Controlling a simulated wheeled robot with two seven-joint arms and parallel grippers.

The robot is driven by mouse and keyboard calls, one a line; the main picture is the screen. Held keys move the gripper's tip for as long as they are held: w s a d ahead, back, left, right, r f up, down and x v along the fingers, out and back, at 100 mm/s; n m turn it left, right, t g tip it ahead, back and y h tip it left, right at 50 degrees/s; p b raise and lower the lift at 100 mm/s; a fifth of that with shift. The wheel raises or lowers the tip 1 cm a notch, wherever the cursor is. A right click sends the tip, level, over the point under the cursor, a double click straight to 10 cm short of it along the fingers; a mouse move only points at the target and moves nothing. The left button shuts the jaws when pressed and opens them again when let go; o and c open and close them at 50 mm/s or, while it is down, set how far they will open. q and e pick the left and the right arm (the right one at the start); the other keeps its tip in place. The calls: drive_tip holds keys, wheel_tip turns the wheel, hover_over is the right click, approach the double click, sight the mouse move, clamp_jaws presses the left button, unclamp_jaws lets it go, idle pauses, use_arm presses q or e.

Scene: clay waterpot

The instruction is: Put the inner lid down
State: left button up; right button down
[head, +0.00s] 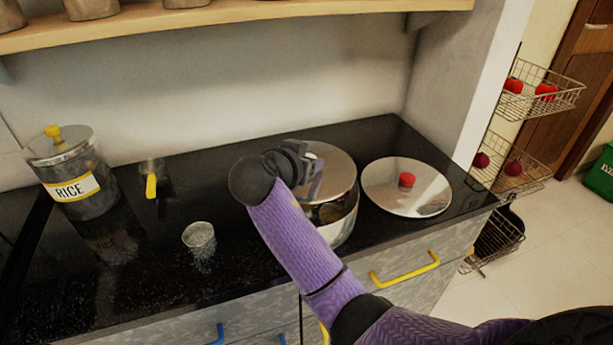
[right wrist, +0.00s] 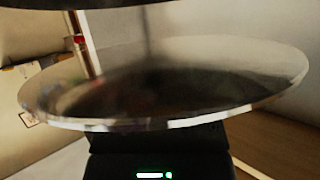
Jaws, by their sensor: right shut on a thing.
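A shiny round metal lid (head: 334,168) is over the steel pot (head: 343,226) on the black counter; I take it to be the inner lid. My right gripper (head: 301,166) is shut on it at its left part, its fingertips mostly hidden. A gap shows between this lid and the pot's rim, so the lid looks raised. In the right wrist view the lid (right wrist: 230,85) fills the middle as a wide disc. Another metal lid with a red knob (head: 390,202) lies flat on the counter, right of the pot. My left gripper is not in view.
A rice jar (head: 88,202), a yellow-handled scoop (head: 151,185) and a small clear cup (head: 199,236) stand on the left counter. The counter between cup and pot is partly clear. A wooden shelf (head: 250,22) runs above; wire baskets (head: 540,100) hang at right.

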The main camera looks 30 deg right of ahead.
wheel_tip(320, 180, up, 2)
drive_tip(key=shift+r, duration=0.25)
drive_tip(key=s+a+n+t+y+p, duration=0.2)
drive_tip(key=s+a+n+t+y, duration=0.3)
drive_tip(key=s+a, duration=0.9)
wheel_tip(320, 180, down, 7)
drive_tip(key=w+n+y, duration=0.2)
drive_tip(key=n+y, duration=0.7)
drive_tip(key=n, duration=0.1)
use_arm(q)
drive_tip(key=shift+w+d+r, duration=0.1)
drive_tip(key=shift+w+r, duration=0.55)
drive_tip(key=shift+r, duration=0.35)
use_arm(e)
wheel_tip(320, 180, up, 7)
drive_tip(key=s+n+g+y, duration=0.2)
drive_tip(key=n+g+y, duration=0.2)
drive_tip(key=n+y, duration=0.3)
drive_tip(key=shift+d+f+n, duration=0.15)
drive_tip(key=shift+d+n, duration=0.05)
drive_tip(key=shift+n, duration=0.1)
drive_tip(key=shift+d, duration=0.1)
